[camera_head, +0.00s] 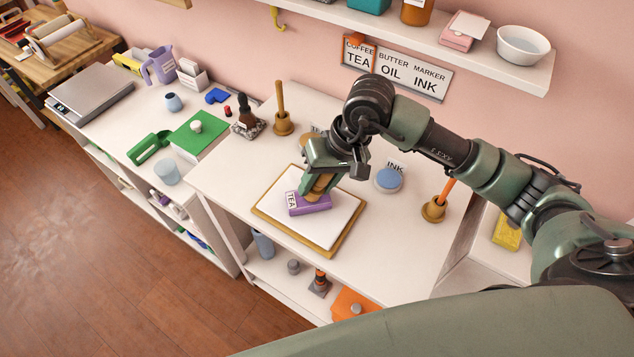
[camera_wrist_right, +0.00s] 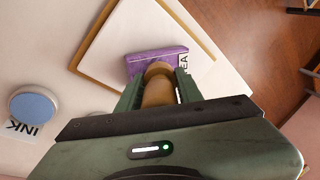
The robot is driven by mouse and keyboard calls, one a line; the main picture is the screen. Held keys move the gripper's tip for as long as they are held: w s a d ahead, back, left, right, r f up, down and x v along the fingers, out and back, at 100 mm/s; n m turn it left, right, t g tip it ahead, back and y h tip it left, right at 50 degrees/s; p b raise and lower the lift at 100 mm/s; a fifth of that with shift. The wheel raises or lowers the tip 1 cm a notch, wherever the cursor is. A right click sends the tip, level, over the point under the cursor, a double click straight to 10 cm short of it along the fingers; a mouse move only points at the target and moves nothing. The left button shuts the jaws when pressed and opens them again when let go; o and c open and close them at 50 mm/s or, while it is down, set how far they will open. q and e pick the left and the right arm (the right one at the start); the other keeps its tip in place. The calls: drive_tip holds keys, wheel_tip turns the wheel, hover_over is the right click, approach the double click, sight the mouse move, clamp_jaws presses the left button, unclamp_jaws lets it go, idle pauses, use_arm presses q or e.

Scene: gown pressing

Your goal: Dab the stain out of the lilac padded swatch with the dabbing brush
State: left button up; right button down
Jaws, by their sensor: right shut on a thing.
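The lilac padded swatch (camera_head: 312,208) lies on a white pad with a wooden border (camera_head: 262,213). A white TEA tag is at its left end; the wrist view shows the swatch (camera_wrist_right: 140,62) too. My right gripper (camera_head: 317,186) is over the swatch, pointing down, shut on a wooden-handled tool, the dabbing brush (camera_wrist_right: 157,88). The brush's lower end is at the swatch; I cannot tell whether it touches. No stain is visible; the gripper and brush cover part of the swatch. My left gripper is not in view.
A blue round pad (camera_head: 389,179) with an INK label is right of the board. Upright handles stand in a brown holder (camera_head: 283,124) at the back left and another holder (camera_head: 434,210) at the right. A wall shelf (camera_head: 440,48) hangs above. The table's front left is clear.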

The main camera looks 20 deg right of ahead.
drive_tip(key=shift+f+b, duration=0.3)
drive_tip(key=shift+b, duration=0.1)
drive_tip(key=shift+r, duration=0.1)
idle(0.3)
drive_tip(key=shift+r, duration=0.6)
drive_tip(key=shift+b, duration=0.55)
drive_tip(key=shift+f+b, duration=0.7)
drive_tip(key=shift+b, duration=0.25)
idle(0.5)
drive_tip(key=shift+r, duration=0.1)
